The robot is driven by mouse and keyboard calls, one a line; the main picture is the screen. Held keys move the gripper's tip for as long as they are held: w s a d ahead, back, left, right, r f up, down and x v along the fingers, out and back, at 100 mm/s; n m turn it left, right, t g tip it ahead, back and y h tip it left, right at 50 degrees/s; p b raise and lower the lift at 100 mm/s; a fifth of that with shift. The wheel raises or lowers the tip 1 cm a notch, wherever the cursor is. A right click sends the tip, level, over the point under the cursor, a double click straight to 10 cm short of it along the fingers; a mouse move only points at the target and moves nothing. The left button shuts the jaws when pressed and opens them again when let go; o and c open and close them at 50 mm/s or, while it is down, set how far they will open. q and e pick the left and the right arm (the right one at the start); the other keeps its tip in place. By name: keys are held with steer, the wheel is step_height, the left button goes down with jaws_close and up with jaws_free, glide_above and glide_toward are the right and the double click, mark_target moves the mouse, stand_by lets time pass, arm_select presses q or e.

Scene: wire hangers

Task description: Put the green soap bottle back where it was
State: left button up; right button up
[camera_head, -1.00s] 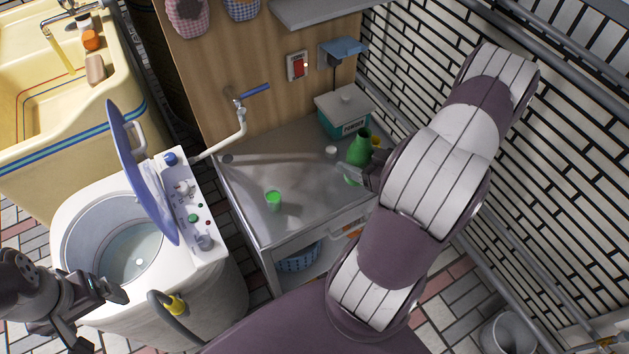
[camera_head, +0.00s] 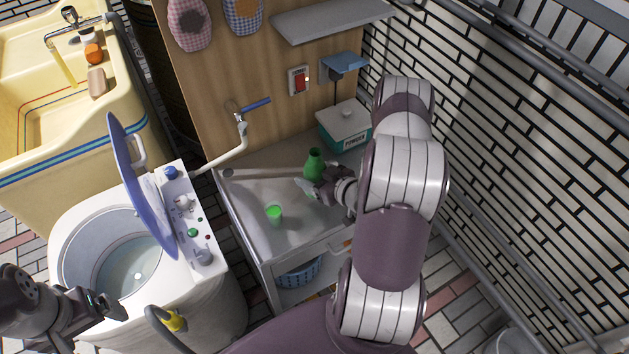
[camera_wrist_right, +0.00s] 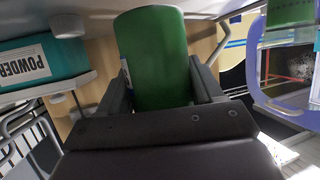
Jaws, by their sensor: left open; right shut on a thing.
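The green soap bottle (camera_head: 315,162) is over the metal counter (camera_head: 255,170), its open neck pointing up in the head view. My right gripper (camera_head: 318,184) is shut on it; the right wrist view shows the bottle (camera_wrist_right: 152,50) between the two fingers (camera_wrist_right: 158,92). I cannot tell whether its base touches the counter. My left gripper (camera_head: 104,314) is open and empty by the washing machine's front.
A teal and white powder box (camera_head: 345,128) stands at the counter's back right, and also shows in the right wrist view (camera_wrist_right: 40,68). The washing machine (camera_head: 150,225) with its blue lid raised is at left. A tap (camera_head: 240,118) is on the wooden wall.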

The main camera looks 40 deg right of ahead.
steer(key=shift+f, duration=1.25)
steer(key=shift+f, duration=0.1)
steer(key=o, duration=1.3)
steer(key=shift+c, duration=0.2)
